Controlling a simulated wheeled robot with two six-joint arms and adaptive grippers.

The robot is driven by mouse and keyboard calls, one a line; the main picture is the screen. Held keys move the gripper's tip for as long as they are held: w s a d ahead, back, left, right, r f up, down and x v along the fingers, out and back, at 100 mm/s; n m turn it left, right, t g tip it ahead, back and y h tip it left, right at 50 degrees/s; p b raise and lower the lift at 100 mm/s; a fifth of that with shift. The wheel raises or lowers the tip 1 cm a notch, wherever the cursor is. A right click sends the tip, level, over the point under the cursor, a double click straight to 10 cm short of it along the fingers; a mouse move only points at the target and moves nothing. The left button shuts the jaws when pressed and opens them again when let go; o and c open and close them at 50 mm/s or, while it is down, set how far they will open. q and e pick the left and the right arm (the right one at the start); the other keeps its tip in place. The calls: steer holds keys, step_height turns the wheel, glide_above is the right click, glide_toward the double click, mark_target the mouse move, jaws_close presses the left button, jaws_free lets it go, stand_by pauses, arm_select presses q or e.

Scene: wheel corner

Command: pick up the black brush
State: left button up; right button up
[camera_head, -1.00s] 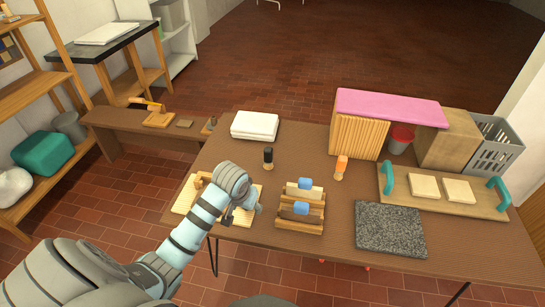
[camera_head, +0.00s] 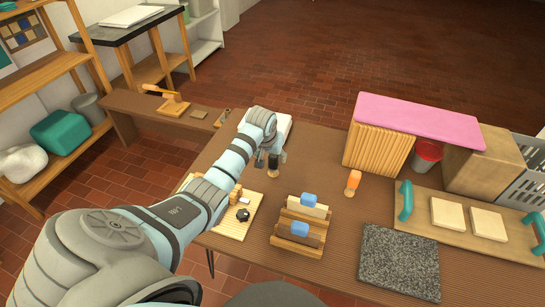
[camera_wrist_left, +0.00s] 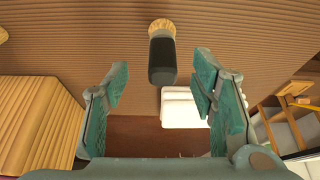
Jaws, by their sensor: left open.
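The black brush (camera_head: 273,168) stands upright on the table, its pale wooden end down; my gripper partly hides it in the head view. In the left wrist view the black brush (camera_wrist_left: 162,60) lies centrally just beyond the fingertips, black end towards me. My left gripper (camera_head: 267,153) is at the brush. In its wrist view the left gripper (camera_wrist_left: 161,72) is open, with one teal-padded finger on each side of the brush's line and clear gaps to both. Nothing is held. My right gripper is out of view.
A white stack (camera_wrist_left: 182,106) lies close to the brush. An orange-topped brush (camera_head: 353,182) stands to the right. A wooden rack with blue-topped blocks (camera_head: 300,232) and a slatted board (camera_head: 238,229) are nearer. A grey stone slab (camera_head: 399,262) lies at front right.

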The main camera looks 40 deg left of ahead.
mark_target(273, 157)
arm_select(q)
steer(key=b+x, duration=0.1)
steer(key=x, duration=0.1)
steer(key=b+x, duration=0.1)
steer(key=x, duration=0.3)
steer(key=shift+w+a+f+b, duration=0.1)
steer(key=shift+w+a+b, duration=0.3)
steer(key=shift+w, duration=0.15)
steer(key=shift+s+r, duration=0.1)
steer(key=shift+r, duration=0.1)
steer(key=shift+c, duration=0.2)
jaws_close()
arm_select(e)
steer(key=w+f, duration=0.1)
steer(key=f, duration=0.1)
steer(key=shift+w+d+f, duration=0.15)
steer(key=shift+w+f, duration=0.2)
